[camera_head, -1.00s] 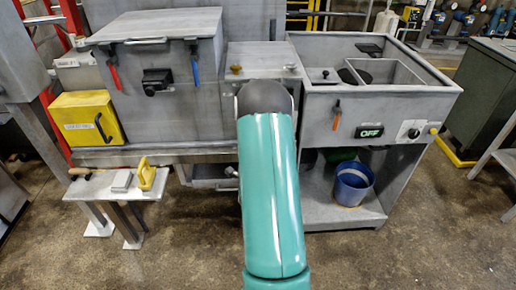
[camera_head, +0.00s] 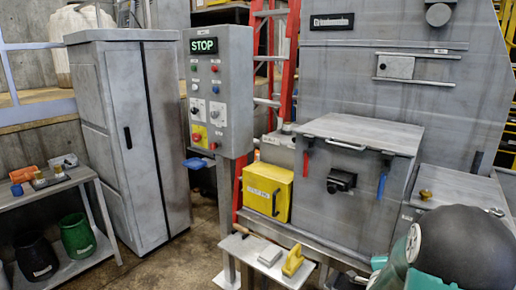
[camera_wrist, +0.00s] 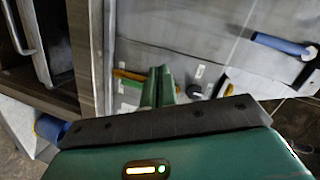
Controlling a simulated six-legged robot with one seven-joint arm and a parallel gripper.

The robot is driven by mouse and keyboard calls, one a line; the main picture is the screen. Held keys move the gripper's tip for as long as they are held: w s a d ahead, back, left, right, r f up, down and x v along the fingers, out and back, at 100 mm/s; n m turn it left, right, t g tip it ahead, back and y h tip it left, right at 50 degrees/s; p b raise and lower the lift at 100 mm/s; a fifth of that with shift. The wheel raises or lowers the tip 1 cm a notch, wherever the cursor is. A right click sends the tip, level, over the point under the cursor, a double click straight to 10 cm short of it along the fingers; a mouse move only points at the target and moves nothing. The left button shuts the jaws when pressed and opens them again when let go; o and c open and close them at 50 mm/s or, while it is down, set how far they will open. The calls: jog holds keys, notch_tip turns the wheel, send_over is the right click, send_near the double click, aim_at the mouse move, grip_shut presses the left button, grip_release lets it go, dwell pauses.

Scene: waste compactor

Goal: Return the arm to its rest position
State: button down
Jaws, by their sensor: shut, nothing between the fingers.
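My arm shows at the lower right in the head view, as a dark rounded joint and teal link parts in front of the grey machine. My gripper (camera_wrist: 158,86) shows in the wrist view, its two green fingers together with nothing between them. It is outside the part of the head view I can make out. Beyond the fingers is a grey metal surface (camera_wrist: 205,55) with small fittings. I cannot tell whether the fingers touch it.
A grey lidded box (camera_head: 350,185) stands left of my arm, with a yellow case (camera_head: 266,192) beside it. A control panel (camera_head: 217,90) reads STOP. A grey cabinet (camera_head: 130,140) stands at the left. A blue-handled part (camera_wrist: 280,43) is at the upper right in the wrist view.

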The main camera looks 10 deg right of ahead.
jog(key=s+a+r+n+g+y, duration=0.1)
jog(key=a+r+n+y, duration=0.3)
jog(key=a, duration=0.6)
jog(key=s+a+r+n+y, duration=0.1)
jog(key=a+r+n+y, duration=0.2)
jog(key=a+r+n, duration=0.6)
jog(key=s+a+r+n+g+y, duration=0.1)
jog(key=s+a+n+g, duration=0.1)
jog(key=s+a+n, duration=0.2)
jog(key=s+a+r+n+g+y, duration=0.1)
jog(key=s+a+n+g, duration=0.2)
jog(key=s+a, duration=0.8)
jog(key=s+n, duration=0.1)
jog(key=s, duration=0.4)
jog(key=shift+a+r+y, duration=0.15)
jog(key=shift+a+y, duration=0.15)
jog(key=shift+y, duration=0.1)
jog(key=shift+a+n, duration=0.2)
jog(key=shift+n, duration=0.1)
